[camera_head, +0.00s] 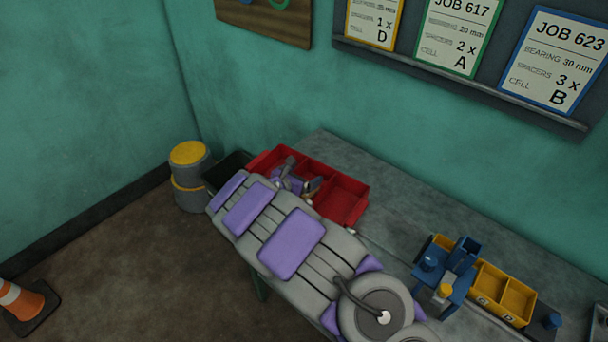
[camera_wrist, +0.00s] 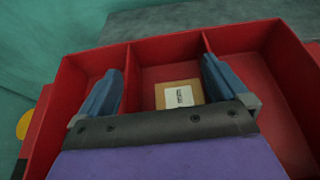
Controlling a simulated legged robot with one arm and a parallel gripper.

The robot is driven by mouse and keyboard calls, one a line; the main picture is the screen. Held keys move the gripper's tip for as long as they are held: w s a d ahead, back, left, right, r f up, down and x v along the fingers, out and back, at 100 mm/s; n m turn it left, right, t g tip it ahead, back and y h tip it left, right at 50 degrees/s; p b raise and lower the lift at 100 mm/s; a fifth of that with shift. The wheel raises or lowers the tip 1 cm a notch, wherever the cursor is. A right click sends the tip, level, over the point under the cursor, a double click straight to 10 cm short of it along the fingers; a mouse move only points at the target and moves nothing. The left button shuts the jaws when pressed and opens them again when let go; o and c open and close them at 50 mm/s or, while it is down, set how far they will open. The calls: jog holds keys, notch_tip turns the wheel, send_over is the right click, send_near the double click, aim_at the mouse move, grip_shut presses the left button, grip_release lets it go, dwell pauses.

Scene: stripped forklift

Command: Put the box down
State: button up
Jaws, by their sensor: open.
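The box (camera_wrist: 179,95) is small and tan-brown with a white printed label. In the wrist view it sits in the middle compartment of the red divided tray (camera_wrist: 290,110), apart from both side dividers. My gripper (camera_wrist: 163,90) is open above the tray, one blue finger on each side of the box in the picture, with visible gaps between. The near side of the box is hidden behind my gripper's dark edge. In the head view my arm covers part of the red tray (camera_head: 345,203), and my gripper (camera_head: 301,182) is over it; the box cannot be made out clearly there.
The tray stands on a grey bench (camera_head: 400,222) against a green wall. A dark bin (camera_head: 226,168) is left of it. A blue fixture (camera_head: 446,270) and yellow bins (camera_head: 503,292) stand to the right. Job cards (camera_head: 460,36) hang above. A yellow-topped drum (camera_head: 189,175) and cone (camera_head: 22,300) are on the floor.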

jog(key=shift+d+r, duration=0.3)
jog(key=shift+d, duration=0.25)
jog(key=shift+s+r, duration=0.35)
jog(key=shift+r, duration=0.4)
jog(key=a+p+v, duration=0.1)
jog(key=p+v, duration=0.1)
jog(key=v, duration=0.8)
jog(key=s+d+r+m+g+h, duration=0.1)
jog(key=s+d+r+m+g, duration=0.3)
jog(key=d, duration=0.5)
jog(key=s+d+r+m+g+h, duration=0.1)
jog(key=s+d+r+m+g, duration=0.1)
jog(key=s+d+r+m, duration=0.45)
jog(key=s+d+r+m+g+h, duration=0.1)
jog(key=s+d+r+m+g, duration=0.15)
jog(key=d+m, duration=0.7)
jog(key=s+d+m+g+y, duration=0.2)
jog(key=s+d, duration=0.1)
jog(key=s, duration=0.4)
jog(key=s+d+m+g+y, duration=0.1)
jog(key=s+d+g+y, duration=0.15)
jog(key=s, duration=0.45)
jog(key=s+a+m+y, duration=0.2)
jog(key=s+a+m, duration=0.1)
jog(key=s, duration=0.4)
jog(key=s+a+m+y, duration=0.3)
jog(key=s, duration=0.4)
jog(key=shift+s+a+m+y, duration=0.15)
jog(key=shift+s+m+y, duration=0.15)
jog(key=shift+y, duration=0.05)
